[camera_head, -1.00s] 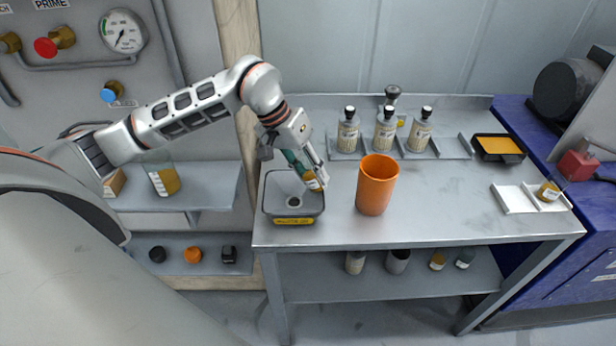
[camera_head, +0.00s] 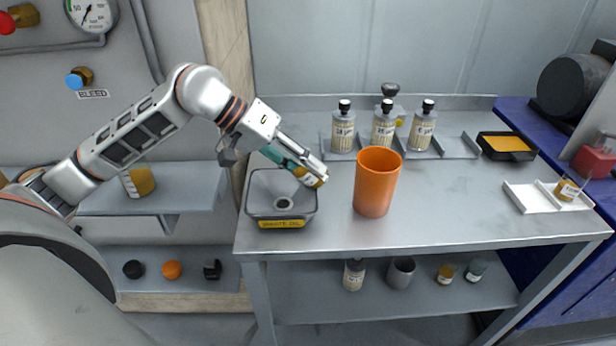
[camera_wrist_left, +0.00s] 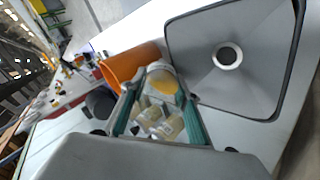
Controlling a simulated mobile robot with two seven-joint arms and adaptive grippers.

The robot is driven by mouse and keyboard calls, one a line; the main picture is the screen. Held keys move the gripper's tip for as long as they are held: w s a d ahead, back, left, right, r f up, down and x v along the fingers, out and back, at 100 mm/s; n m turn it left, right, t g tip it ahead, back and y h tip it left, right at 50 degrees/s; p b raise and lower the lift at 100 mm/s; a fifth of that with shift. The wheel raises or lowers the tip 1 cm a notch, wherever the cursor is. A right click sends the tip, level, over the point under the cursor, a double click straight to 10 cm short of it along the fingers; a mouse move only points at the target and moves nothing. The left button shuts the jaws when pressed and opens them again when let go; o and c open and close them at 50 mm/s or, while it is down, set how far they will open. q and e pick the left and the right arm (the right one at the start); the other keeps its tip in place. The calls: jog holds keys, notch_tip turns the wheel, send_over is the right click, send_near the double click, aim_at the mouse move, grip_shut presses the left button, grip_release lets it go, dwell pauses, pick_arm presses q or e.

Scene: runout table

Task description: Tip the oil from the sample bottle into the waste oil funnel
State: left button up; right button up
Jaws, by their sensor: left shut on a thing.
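The waste oil funnel (camera_head: 254,208) is a grey square basin with a yellow label, at the table's front left corner. In the left wrist view the funnel (camera_wrist_left: 265,85) shows its round drain hole. My left gripper (camera_head: 305,172) is shut on the sample bottle (camera_head: 312,180), a small clear bottle with amber oil and a pale label. The bottle is tilted, above the funnel's right edge. In the left wrist view the bottle (camera_wrist_left: 160,88) lies between the green finger pads, with amber oil inside it. No stream of oil shows. My right gripper is not in view.
An orange cup (camera_head: 377,182) stands just right of the funnel. Several labelled bottles (camera_head: 383,128) stand in a rack behind. A black tray with orange content (camera_head: 506,147) and a white tray holding a small jar (camera_head: 520,198) are at right. The middle right tabletop is clear.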

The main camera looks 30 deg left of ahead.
pick_arm(q)
jog(key=shift+f+h+b, duration=0.5)
jog(key=shift+f+b, duration=0.05)
jog(key=shift+b, duration=0.5)
jog(key=shift+t+h+b, duration=0.5)
jog(key=shift+b, duration=0.7)
jog(key=shift+w+b, duration=0.1)
jog(key=shift+b, duration=0.45)
jog(key=shift+d+r+t+h+b, duration=0.1)
jog(key=shift+r+t+h+b, duration=0.25)
jog(key=shift+h+b, duration=0.45)
jog(key=shift+r+t+h+b, duration=0.45)
jog(key=shift+r+h+b, duration=0.05)
jog(key=shift+r+b, duration=0.15)
jog(key=shift+r, duration=0.15)
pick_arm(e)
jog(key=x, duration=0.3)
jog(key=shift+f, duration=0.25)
